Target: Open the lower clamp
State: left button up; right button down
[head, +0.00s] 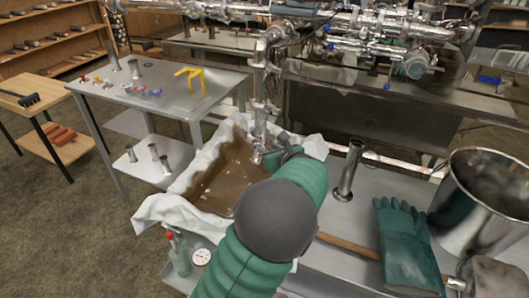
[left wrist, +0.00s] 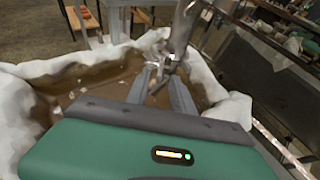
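A shiny vertical pipe (head: 260,90) comes down over a cloth-lined tray of brown liquid. Metal clamp hardware (head: 260,151) sits at its low end, just above the liquid; I take this as the lower clamp. My left gripper (head: 279,156) reaches it from the near side, and my green arm hides part of the tray. In the left wrist view the two grey fingers (left wrist: 160,88) are apart, with small metal clamp parts (left wrist: 160,73) between or just beyond their tips. I cannot tell whether they touch. My right gripper is not in view.
The white cloth (head: 160,208) drapes over the tray rim. A steel pot (head: 480,210), a green glove (head: 402,245) and an upright metal tube (head: 349,172) stand or lie on the right. A grey table (head: 165,82) with small fittings and a yellow stand (head: 190,78) is at the left.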

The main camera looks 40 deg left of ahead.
aim_at(263, 146)
pick_arm(q)
jog(key=x, duration=0.3)
jog(key=shift+r, duration=0.15)
jog(key=shift+s+a, duration=0.1)
jog(key=shift+a, duration=0.05)
jog(key=shift+c, duration=1.2)
jog(key=shift+d+r, duration=0.1)
jog(key=shift+d, duration=0.3)
grip_shut()
